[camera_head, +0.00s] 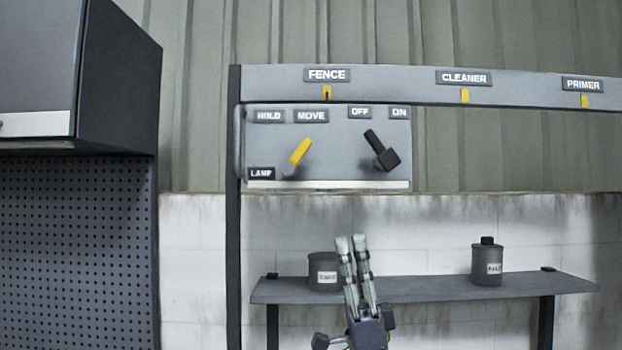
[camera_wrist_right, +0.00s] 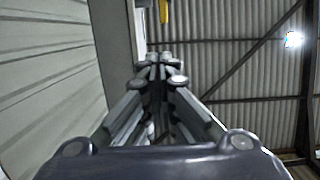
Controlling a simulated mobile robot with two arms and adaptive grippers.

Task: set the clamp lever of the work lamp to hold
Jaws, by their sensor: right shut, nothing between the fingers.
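The yellow clamp lever (camera_head: 299,152) is on a grey panel (camera_head: 340,142) in the head view, beside a LAMP label (camera_head: 261,174). It leans up and to the right, toward the MOVE label (camera_head: 311,115) and away from the HOLD label (camera_head: 269,115). My right gripper (camera_head: 350,243) is shut and empty, fingers pointing up, below the panel and right of the lever, apart from it. Its fingers also show in the right wrist view (camera_wrist_right: 160,68). A yellow piece (camera_wrist_right: 164,12) shows above them there; I cannot tell which part it is. My left gripper is out of view.
A black lever (camera_head: 375,143) on the same panel leans toward the OFF label (camera_head: 359,111). A rail (camera_head: 400,84) with yellow tabs runs above. A shelf (camera_head: 430,291) holds a dark can (camera_head: 322,260) and a bottle (camera_head: 487,268). A cabinet (camera_head: 115,80) stands at the left.

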